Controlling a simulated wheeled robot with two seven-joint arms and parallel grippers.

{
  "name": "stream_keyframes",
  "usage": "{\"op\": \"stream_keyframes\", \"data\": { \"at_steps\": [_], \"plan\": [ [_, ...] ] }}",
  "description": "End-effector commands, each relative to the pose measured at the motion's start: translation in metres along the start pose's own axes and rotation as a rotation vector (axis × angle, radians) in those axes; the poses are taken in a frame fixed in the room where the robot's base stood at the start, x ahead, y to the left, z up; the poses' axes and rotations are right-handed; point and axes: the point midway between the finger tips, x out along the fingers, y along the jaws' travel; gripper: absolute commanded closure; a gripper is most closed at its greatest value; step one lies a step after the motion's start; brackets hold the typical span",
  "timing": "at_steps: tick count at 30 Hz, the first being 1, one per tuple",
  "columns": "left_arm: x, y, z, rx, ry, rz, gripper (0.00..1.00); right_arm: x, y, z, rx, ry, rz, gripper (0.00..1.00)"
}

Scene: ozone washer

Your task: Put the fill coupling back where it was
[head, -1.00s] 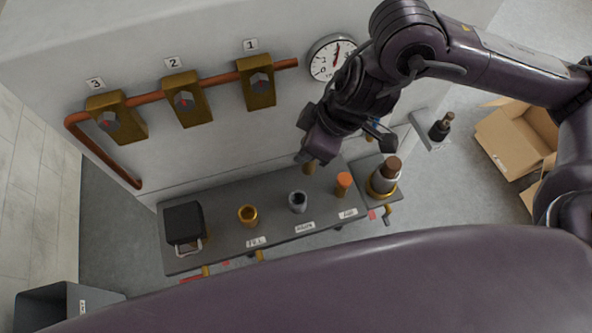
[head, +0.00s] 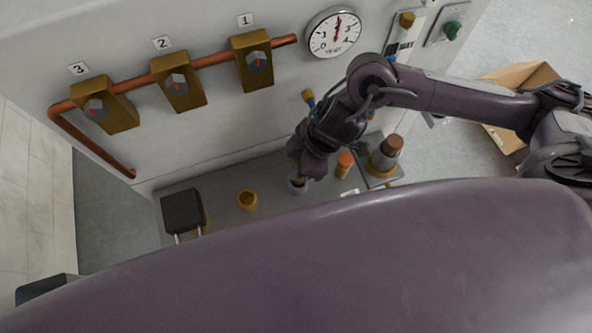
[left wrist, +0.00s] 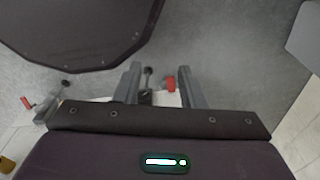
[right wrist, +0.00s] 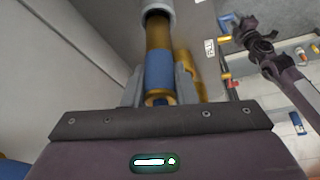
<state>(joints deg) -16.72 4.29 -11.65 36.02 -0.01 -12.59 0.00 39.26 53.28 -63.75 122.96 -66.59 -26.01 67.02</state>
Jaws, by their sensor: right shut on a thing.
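My right gripper (head: 302,170) is shut on a brass coupling with a blue band (right wrist: 158,68), probably the fill coupling. In the right wrist view the coupling lies between the two fingers (right wrist: 160,88), its far end at a grey ring-shaped socket (right wrist: 158,8). In the head view the gripper is right over that grey socket (head: 298,189); I cannot tell how deep the coupling sits. An empty brass socket (head: 247,200) stands to the left on the grey shelf (head: 225,222). My left gripper (left wrist: 158,88) is open and empty, seen only in the left wrist view.
An orange-topped fitting (head: 345,160) and a brown-capped brass fitting (head: 386,155) stand close right of the gripper. A black box (head: 182,210) is at the shelf's left end. Brass valves (head: 178,85) and a gauge (head: 334,32) are on the wall behind.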

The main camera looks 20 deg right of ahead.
Motion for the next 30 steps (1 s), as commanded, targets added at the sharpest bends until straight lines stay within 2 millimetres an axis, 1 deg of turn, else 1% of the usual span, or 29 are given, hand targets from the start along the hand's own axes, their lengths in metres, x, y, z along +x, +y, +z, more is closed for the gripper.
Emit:
{"op": "stream_keyframes", "data": {
  "at_steps": [1, 4, 7, 10, 14, 19, 23, 24, 28, 30],
  "plan": [
    [0.0, -0.002, -0.003, -0.001, 0.004, -0.002, 0.64, 0.003, 0.0, 0.001, 0.001, 0.0, -0.001, 1.0],
    [0.002, -0.003, -0.001, -0.002, 0.002, -0.004, 0.64, 0.014, -0.001, 0.006, 0.002, -0.002, -0.002, 1.0],
    [0.003, -0.004, 0.004, -0.003, -0.006, -0.005, 0.64, 0.029, -0.001, 0.012, 0.002, -0.002, -0.002, 1.0],
    [0.004, -0.004, 0.011, -0.003, -0.015, -0.005, 0.64, 0.039, -0.001, 0.017, 0.001, -0.001, -0.001, 1.0],
    [0.004, -0.004, 0.015, -0.003, -0.022, -0.006, 0.64, 0.042, 0.0, 0.017, 0.0, 0.0, 0.001, 1.0],
    [0.004, -0.004, 0.015, -0.003, -0.022, -0.005, 0.64, 0.042, 0.0, 0.017, 0.0, 0.0, 0.001, 1.0],
    [0.005, -0.004, 0.015, -0.002, -0.022, -0.005, 0.64, 0.046, 0.0, 0.019, 0.0, 0.0, 0.0, 1.0],
    [0.005, -0.004, 0.015, -0.002, -0.022, -0.005, 0.64, 0.045, 0.0, 0.019, 0.0, 0.0, 0.0, 0.7],
    [0.005, -0.004, 0.015, -0.002, -0.021, -0.005, 0.64, 0.044, 0.0, 0.019, 0.0, 0.0, 0.0, 0.53],
    [0.005, -0.004, 0.015, -0.002, -0.021, -0.005, 0.64, 0.044, 0.0, 0.018, 0.0, 0.0, 0.0, 0.53]
  ]
}}
